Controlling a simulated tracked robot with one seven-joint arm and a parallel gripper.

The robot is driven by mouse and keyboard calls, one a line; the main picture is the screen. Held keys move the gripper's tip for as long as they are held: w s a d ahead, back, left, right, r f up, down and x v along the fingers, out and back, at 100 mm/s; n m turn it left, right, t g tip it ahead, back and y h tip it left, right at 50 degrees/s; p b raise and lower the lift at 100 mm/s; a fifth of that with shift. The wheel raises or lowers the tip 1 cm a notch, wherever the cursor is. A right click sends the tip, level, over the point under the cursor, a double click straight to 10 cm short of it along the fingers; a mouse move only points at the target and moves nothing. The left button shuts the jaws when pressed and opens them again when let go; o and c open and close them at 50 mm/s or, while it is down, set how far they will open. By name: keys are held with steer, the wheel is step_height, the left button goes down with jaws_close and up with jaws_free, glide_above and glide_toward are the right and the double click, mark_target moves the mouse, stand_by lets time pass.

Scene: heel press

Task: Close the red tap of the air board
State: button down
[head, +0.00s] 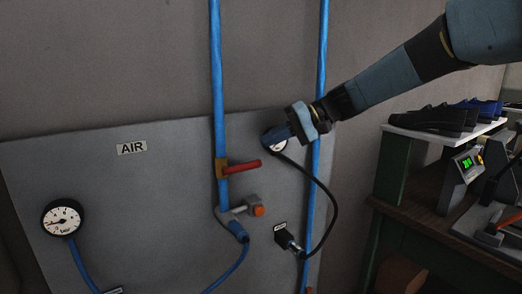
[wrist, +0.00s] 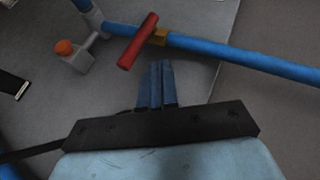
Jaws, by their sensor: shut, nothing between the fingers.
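The red tap (head: 241,168) sits on the left blue pipe of the grey air board (head: 100,180). Its red lever points to the right, across the pipe, in the head view. In the wrist view the red lever (wrist: 137,41) stands out from the brass body (wrist: 159,37) on the blue pipe. My gripper (head: 282,134) is up and to the right of the lever, in front of a gauge that it partly hides. In the wrist view its fingers (wrist: 156,68) are together and empty, apart from the lever in the picture.
A grey valve with an orange button (head: 258,211) sits below the tap. A gauge (head: 62,218) is at the left. A black cable (head: 327,190) loops from the partly hidden gauge to a connector (head: 287,240). A bench with shoes (head: 432,119) stands at the right.

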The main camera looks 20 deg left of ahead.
steer(key=v, duration=0.7)
steer(key=shift+d+f, duration=0.1)
steer(key=shift+d, duration=0.05)
steer(key=s+d+f+m+t+h, duration=0.2)
steer(key=s+d, duration=0.5)
steer(key=d, duration=0.4)
steer(key=s+d+f+m+t+h, duration=0.2)
steer(key=s+d+f+t+h, duration=0.2)
steer(key=d, duration=0.8)
steer(key=s+d+f+m+t+h, duration=0.2)
steer(key=s+d+h, duration=0.4)
steer(key=s+d, duration=0.4)
step_height(320, 180, down, 2)
steer(key=shift+s+d+f+m+t, duration=0.1)
steer(key=shift+s+d+m+t, duration=0.2)
steer(key=shift+d+t, duration=0.6)
steer(key=shift+a, duration=0.15)
